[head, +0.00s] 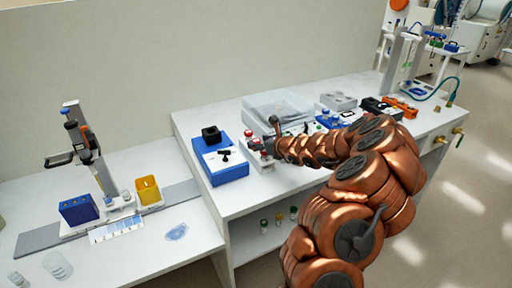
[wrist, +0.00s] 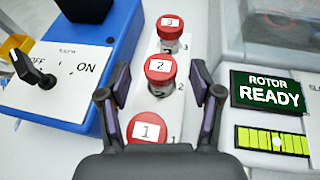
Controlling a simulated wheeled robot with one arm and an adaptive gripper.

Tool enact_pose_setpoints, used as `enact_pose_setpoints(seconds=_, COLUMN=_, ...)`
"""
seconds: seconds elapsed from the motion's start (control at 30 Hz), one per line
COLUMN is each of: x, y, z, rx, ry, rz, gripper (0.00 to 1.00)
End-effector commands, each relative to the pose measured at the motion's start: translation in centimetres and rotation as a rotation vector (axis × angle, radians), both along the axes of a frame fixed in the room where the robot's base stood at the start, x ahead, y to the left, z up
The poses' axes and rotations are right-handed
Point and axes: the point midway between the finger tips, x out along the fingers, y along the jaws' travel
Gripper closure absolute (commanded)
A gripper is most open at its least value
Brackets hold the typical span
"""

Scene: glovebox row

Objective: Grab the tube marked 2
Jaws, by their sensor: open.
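The tube marked 2 (wrist: 161,72) has a red cap with a white number label and stands in the middle of a row of three in the wrist view. The tube marked 1 (wrist: 147,129) is nearer and the tube marked 3 (wrist: 170,27) is farther. My gripper (wrist: 160,94) is open, with one finger on each side of the row near tubes 1 and 2. It holds nothing that I can see. In the head view my gripper (head: 269,140) is over the bench beside the blue box, and the tubes there are mostly too small to read.
A blue box (head: 228,171) with an ON/OFF switch lever (wrist: 33,70) stands left of the tubes. A display reading ROTOR READY (wrist: 268,92) is on the right. More equipment stands along the bench (head: 232,205). A yellow container (head: 148,190) is on the lower bench.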

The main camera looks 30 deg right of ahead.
Motion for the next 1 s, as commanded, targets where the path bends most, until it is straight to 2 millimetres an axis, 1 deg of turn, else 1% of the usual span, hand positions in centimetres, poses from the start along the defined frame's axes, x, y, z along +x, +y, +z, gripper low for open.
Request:
enact_pose_setpoints(seconds=0.27, x=0.09, y=-0.04, z=-0.08, rx=-0.001, ry=0.000, rz=-0.001, gripper=0.36)
enact_pose_setpoints(seconds=0.8, x=0.08, y=-0.06, z=-0.09, rx=-0.001, ry=0.001, rz=-0.001, gripper=0.92)
enact_pose_setpoints(seconds=1.0, x=0.08, y=-0.07, z=-0.07, rx=-0.001, ry=0.001, rz=-0.001, gripper=0.92)
